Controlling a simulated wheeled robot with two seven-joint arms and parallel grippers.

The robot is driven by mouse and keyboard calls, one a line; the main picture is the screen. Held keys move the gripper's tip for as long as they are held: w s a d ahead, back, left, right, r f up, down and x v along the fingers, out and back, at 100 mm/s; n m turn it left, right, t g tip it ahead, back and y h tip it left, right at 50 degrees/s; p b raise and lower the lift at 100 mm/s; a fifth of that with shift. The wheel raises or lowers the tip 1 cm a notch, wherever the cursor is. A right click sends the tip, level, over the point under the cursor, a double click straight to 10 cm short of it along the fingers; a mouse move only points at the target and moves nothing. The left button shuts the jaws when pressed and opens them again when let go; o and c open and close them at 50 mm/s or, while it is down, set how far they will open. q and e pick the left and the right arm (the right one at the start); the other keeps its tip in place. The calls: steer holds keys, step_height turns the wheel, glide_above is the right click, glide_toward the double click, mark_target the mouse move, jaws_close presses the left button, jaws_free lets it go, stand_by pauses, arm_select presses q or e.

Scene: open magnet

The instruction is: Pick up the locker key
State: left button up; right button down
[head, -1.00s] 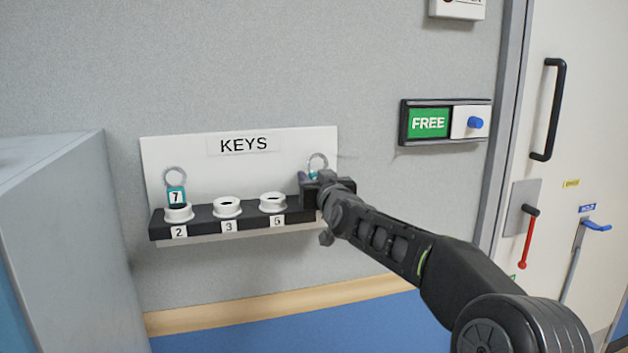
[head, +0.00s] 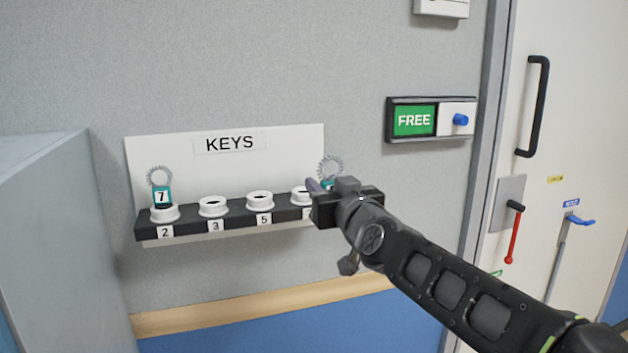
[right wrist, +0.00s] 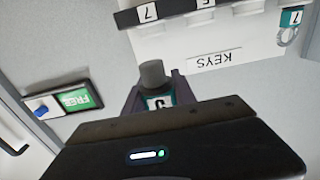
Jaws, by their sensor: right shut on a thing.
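The key rack (head: 223,143) is a white board marked KEYS with a black shelf of white sockets. My right gripper (head: 322,187) is at the rack's right end, shut on a key with a teal fob; its coiled ring (head: 331,167) shows above the jaws. In the right wrist view this held key (right wrist: 152,76) shows a grey round plug and a fob whose character I cannot read surely. The held key is apart from the sockets. Another key, tagged 7 (head: 162,194), stands in the socket labelled 2. My left gripper is not in view.
Sockets labelled 3 (head: 213,206) and 5 (head: 260,200) are empty. A FREE sign (head: 414,120) with a blue knob is on the wall. A door (head: 575,120) with handles is at right, a grey cabinet (head: 60,240) at left.

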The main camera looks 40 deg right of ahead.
steer(key=shift+v, duration=0.8)
